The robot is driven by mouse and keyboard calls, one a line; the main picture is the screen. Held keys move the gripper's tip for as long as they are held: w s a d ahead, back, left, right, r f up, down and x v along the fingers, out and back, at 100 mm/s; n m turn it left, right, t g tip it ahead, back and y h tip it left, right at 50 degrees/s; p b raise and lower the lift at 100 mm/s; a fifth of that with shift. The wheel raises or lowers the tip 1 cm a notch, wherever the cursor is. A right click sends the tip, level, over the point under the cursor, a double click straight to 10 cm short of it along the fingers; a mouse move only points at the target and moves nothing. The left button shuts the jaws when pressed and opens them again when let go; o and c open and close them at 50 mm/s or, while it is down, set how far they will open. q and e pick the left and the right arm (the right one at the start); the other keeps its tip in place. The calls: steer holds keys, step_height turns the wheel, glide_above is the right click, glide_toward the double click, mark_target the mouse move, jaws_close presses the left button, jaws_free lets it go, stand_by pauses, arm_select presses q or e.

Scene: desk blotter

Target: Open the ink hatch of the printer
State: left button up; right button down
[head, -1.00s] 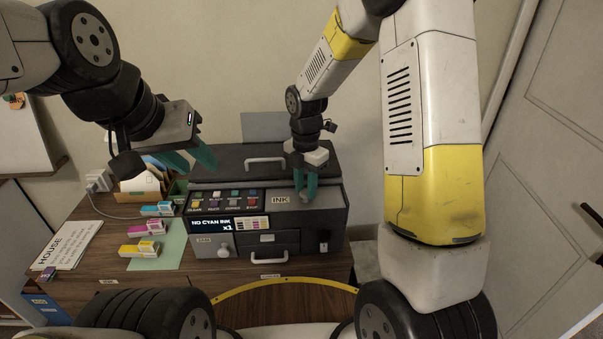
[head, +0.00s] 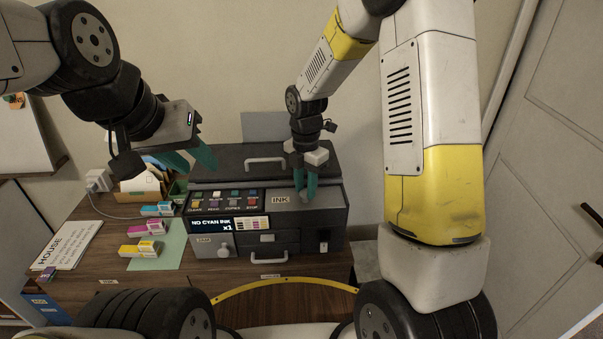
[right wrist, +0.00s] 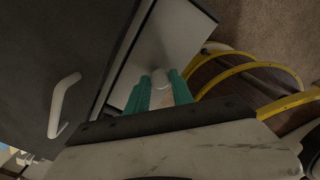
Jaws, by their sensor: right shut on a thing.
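The dark printer (head: 335,215) stands on the wooden desk. Its ink hatch (head: 270,204), a grey panel labelled INK on the right of the top, looks closed. My right gripper (head: 305,190) points down at the hatch, its teal fingers shut on the hatch's knob. In the right wrist view, the pale round knob (right wrist: 161,78) shows between the teal fingertips (right wrist: 160,86); the fingers hide most of it in the head view. My left gripper (head: 190,160) is open and empty, above and left of the printer.
A lid handle (head: 265,162) is behind the hatch. The display (head: 212,225) reads NO CYAN INK. Cyan (head: 158,209), magenta (head: 146,228) and yellow (head: 140,248) cartons lie left of the printer by a green sheet (head: 172,248). A HOUSE notice (head: 68,245) lies farther left.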

steer(key=shift+w+r, duration=0.1)
steer(key=shift+w, duration=0.1)
stand_by(0.5)
steer(key=g, duration=0.1)
steer(key=w+r+g, duration=0.1)
steer(key=w+g, duration=0.1)
steer(key=g, duration=0.1)
steer(key=shift+w+r, duration=0.1)
steer(key=shift+r, duration=0.15)
steer(key=shift+w+r+g, duration=0.2)
steer(key=shift+w+g, duration=0.25)
steer(key=shift+g, duration=0.3)
steer(key=shift+w+r+g, duration=0.15)
steer(key=shift+w+g, duration=0.3)
steer(key=shift+g, duration=0.3)
steer(key=c, duration=1.1)
jaws_free()
steer(key=v, duration=0.7)
steer(key=shift+w+r, duration=0.25)
steer(key=shift+r, duration=0.1)
